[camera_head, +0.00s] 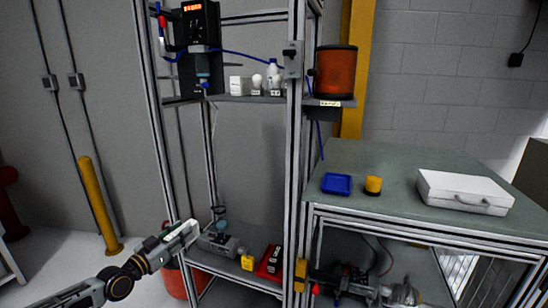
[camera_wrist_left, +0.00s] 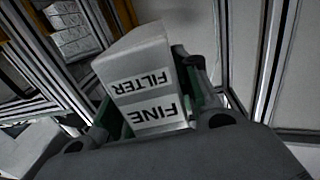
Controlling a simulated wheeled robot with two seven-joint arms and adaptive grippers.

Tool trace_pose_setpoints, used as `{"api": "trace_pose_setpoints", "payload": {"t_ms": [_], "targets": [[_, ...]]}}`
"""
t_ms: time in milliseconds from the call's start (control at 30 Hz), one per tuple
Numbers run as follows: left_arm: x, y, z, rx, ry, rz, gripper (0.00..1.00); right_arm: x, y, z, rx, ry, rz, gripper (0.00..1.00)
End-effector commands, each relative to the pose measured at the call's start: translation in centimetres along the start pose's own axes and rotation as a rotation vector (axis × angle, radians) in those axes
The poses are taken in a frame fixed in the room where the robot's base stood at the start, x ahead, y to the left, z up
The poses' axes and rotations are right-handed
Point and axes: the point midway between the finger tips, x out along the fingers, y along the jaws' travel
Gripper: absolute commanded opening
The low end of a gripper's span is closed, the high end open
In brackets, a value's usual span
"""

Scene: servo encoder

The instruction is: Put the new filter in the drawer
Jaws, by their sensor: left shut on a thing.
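The new filter is a white box (camera_wrist_left: 140,62) with "FINE FILTER" labels, seen close in the left wrist view. My left gripper (camera_head: 188,231) is shut on it, with a finger on either side of the box. In the head view the left gripper is at the lower left, in front of the frame's lower shelf; the box there is small and hard to tell from the hand. I cannot make out a drawer for certain in either view. My right gripper is not in view.
A metal frame post (camera_head: 294,150) stands right of the left gripper. The lower shelf holds a grey device (camera_head: 217,244), a yellow block (camera_head: 247,262) and a red item (camera_head: 268,263).

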Motion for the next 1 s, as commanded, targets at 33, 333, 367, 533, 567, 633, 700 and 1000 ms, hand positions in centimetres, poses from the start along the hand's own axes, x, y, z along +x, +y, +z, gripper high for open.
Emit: {"api": "trace_pose_setpoints", "payload": {"t_ms": [33, 333, 367, 533, 567, 633, 700, 1000], "targets": [[-0.1, 0.1, 0.2, -0.002, -0.001, 0.000, 0.07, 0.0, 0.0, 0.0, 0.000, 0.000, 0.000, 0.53], [-0.8, 0.5, 1.3, -0.003, -0.001, 0.003, 0.07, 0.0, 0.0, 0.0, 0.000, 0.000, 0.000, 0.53], [-0.9, 0.5, 1.4, -0.002, -0.001, 0.002, 0.07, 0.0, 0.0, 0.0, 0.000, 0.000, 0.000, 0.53], [-1.7, 0.9, 2.6, -0.003, -0.003, 0.004, 0.07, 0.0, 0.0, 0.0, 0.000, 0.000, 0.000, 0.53], [-1.9, 1.0, 2.9, -0.002, -0.003, 0.004, 0.07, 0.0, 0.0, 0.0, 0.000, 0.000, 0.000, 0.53], [-2.3, 1.3, 3.5, -0.004, -0.004, 0.005, 0.07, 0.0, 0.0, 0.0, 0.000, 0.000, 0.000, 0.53], [-2.9, 1.5, 4.2, -0.002, -0.004, 0.006, 0.07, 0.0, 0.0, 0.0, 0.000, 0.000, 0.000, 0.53], [-5.9, 3.0, 7.6, -0.002, -0.004, 0.007, 0.07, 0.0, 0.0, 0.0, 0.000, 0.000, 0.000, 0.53]]}}
